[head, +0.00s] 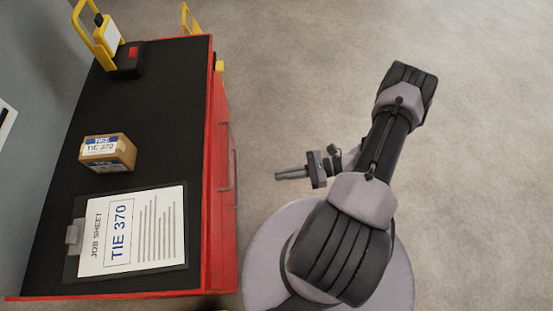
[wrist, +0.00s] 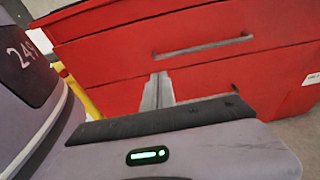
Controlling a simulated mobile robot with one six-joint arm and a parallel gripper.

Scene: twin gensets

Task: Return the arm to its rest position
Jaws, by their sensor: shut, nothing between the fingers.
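My gripper (head: 291,173) is to the right of the red tool cabinet (head: 219,170) in the head view, pointing left toward its drawer side. Its fingers are together and hold nothing. A gap of floor shows between the fingertips and the cabinet. My arm is folded over my round base, with its elbow to the upper right. In the wrist view the closed fingers (wrist: 157,92) show in front of the red drawers (wrist: 215,75), above part of my own body with a green light.
On the cabinet's black top (head: 150,75) are a small box marked TIE 370 (head: 107,152), a job sheet on a clipboard (head: 133,230), and a yellow-framed work lamp (head: 100,35). Drawer handles (head: 234,170) stick out toward my gripper. Floor to the right (head: 490,150) is clear.

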